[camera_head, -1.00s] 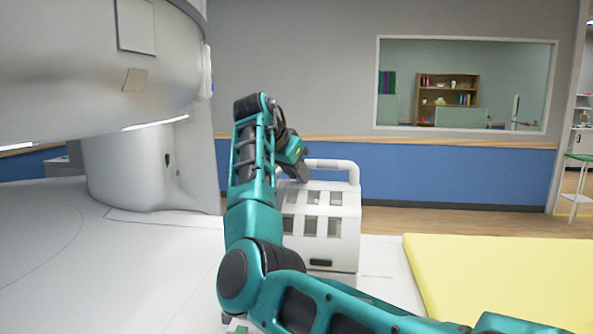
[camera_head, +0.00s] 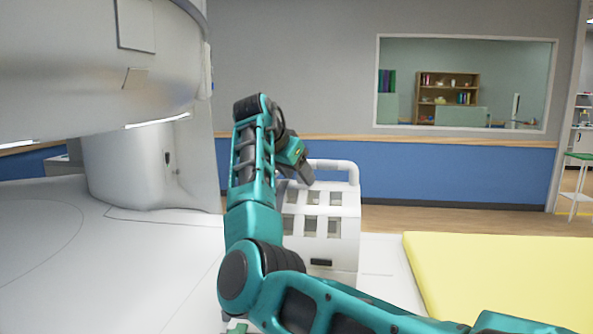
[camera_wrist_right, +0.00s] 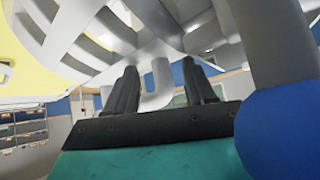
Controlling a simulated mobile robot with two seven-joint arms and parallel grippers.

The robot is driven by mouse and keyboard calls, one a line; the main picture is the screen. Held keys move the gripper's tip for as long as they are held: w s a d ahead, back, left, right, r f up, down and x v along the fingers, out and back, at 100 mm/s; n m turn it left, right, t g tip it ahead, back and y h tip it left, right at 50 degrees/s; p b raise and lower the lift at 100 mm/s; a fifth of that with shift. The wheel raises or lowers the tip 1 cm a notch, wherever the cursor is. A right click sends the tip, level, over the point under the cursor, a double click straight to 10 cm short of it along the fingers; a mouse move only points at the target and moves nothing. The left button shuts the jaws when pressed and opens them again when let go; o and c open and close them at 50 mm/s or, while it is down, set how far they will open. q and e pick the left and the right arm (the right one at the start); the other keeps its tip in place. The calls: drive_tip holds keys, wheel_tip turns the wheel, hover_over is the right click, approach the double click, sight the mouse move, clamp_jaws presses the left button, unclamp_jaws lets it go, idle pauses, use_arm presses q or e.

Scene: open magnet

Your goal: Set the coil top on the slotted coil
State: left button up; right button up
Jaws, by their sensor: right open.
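The slotted coil (camera_head: 322,225) is a white box with rows of window-like slots, standing on the white table. A white loop handle (camera_head: 352,170) rises at its upper end. I cannot tell where the coil top ends and the lower coil begins. My right gripper (camera_head: 303,173) is at the handle's left side, partly hidden by its own arm. In the right wrist view, the dark fingers of the right gripper (camera_wrist_right: 162,75) are apart, with a white U-shaped bar (camera_wrist_right: 155,85) showing between them. Contact cannot be told. Curved slotted ribs (camera_wrist_right: 90,35) fill the top. My left gripper is out of view.
The large white magnet (camera_head: 85,75) overhangs the table on the left. A yellow pad (camera_head: 500,270) lies to the right of the coil. My right arm crosses in front of the coil's left side and hides part of the table.

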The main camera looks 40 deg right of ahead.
drive_tip(key=v, duration=1.3)
drive_tip(key=shift+r, duration=0.15)
drive_tip(key=shift+w, duration=0.1)
